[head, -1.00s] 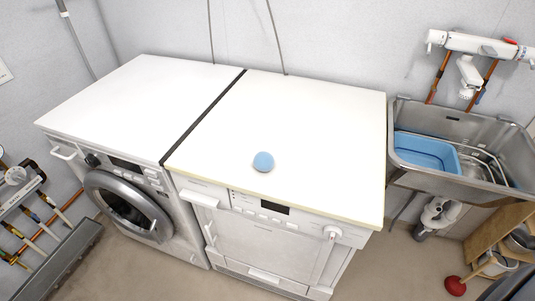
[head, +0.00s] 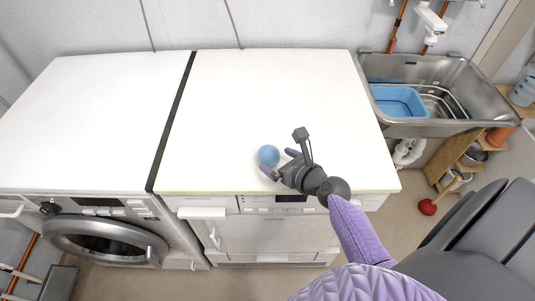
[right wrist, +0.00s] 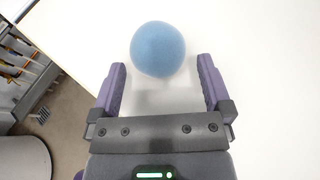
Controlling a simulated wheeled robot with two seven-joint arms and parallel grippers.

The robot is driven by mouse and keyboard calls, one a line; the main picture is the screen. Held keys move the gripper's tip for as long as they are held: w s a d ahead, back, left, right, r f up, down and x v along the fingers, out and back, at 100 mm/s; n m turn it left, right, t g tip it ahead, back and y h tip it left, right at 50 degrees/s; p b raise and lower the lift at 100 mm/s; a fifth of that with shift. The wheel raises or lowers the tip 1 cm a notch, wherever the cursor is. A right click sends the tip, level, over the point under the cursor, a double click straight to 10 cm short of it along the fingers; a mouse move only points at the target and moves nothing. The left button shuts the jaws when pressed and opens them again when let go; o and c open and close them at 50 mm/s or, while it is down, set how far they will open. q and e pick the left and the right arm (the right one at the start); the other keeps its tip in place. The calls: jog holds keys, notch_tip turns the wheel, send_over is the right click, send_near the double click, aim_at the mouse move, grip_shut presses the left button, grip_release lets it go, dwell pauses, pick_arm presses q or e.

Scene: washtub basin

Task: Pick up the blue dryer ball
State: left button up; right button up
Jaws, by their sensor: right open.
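The blue dryer ball (head: 268,155) rests on the white top of the right-hand machine, near its front edge. My right gripper (head: 279,164) is open close beside the ball, on its lower right side in the head view. In the right wrist view the ball (right wrist: 158,49) lies just beyond the fingertips and roughly centred between the two purple fingers of the gripper (right wrist: 162,75). Nothing is held between the fingers. My left gripper is not in view.
The white top (head: 230,110) around the ball is clear. A dark gap (head: 172,120) separates it from the washing machine top (head: 90,110) on the left. A metal sink (head: 440,75) with a blue basin (head: 398,101) stands at the right. A red plunger (head: 427,207) is on the floor.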

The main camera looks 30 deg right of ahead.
aim_at(276, 161)
jog(key=b+x, duration=0.1)
jog(key=x, duration=0.2)
jog(key=shift+w+a+f, duration=0.1)
jog(key=shift+w+f, duration=0.05)
jog(key=shift+f, duration=0.1)
jog(key=shift+w, duration=0.15)
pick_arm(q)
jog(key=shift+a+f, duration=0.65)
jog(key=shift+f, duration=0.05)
pick_arm(e)
jog(key=shift+r, duration=0.1)
